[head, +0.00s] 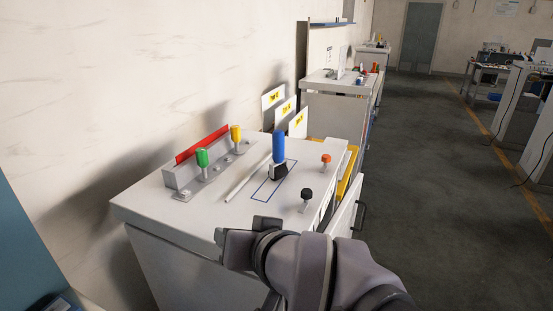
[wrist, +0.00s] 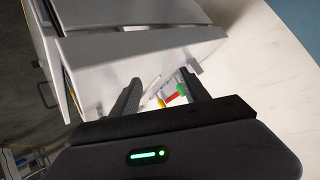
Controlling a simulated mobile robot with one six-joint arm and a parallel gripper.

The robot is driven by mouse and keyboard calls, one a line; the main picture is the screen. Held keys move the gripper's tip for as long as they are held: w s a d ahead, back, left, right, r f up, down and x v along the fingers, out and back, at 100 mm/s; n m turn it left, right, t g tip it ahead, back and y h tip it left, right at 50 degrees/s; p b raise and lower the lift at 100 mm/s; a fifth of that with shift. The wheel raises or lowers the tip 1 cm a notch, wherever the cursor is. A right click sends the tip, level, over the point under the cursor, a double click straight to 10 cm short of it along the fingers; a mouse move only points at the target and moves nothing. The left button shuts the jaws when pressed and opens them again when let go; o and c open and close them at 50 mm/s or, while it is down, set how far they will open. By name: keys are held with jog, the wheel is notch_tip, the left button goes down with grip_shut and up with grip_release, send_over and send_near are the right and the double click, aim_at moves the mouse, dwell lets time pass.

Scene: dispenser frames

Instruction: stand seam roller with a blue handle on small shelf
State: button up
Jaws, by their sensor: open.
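The seam roller with a blue handle (head: 279,147) stands upright on the white cabinet top (head: 235,208) in the head view, its dark head at the bottom inside a blue outlined rectangle. My gripper (head: 236,246) is low at the cabinet's near edge, in front of the roller and apart from it. In the wrist view my gripper (wrist: 161,88) is open, with nothing held between its fingers. I cannot pick out the roller in the wrist view. A grey ledge with a red back strip (head: 203,144) stands along the wall side; I cannot tell whether it is the small shelf.
A green handle (head: 202,158) and a yellow handle (head: 236,133) stand at the ledge. A pale rod (head: 247,178) lies left of the roller. A black knob (head: 307,194) and an orange knob (head: 325,159) stand to the right. A white panel (head: 344,208) stands out at the cabinet's right side.

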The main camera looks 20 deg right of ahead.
aim_at(278, 145)
jog(key=w+d+r+t, duration=0.1)
jog(key=w, duration=0.1)
jog(key=w+t+h, duration=0.1)
jog(key=w, duration=0.1)
jog(key=w+d+r+t+h, duration=0.1)
jog(key=shift+w+d+r+m, duration=0.3)
jog(key=shift+w, duration=0.1)
jog(key=w+d+r+t+h, duration=0.2)
jog(key=d+r+h, duration=0.1)
jog(key=d+h, duration=0.3)
jog(key=shift+m+h, duration=0.4)
jog(key=p+x, duration=0.2)
jog(key=x, duration=0.4)
jog(key=p+x, duration=0.3)
jog(key=x, duration=0.3)
jog(key=d+p+x, duration=0.1)
jog(key=p+x, duration=0.2)
jog(key=x, duration=0.3)
jog(key=shift+s+f, duration=0.2)
jog(key=shift+f, duration=0.15)
jog(key=shift+s+a+r, duration=0.1)
jog(key=shift+s+a, duration=0.05)
grip_shut()
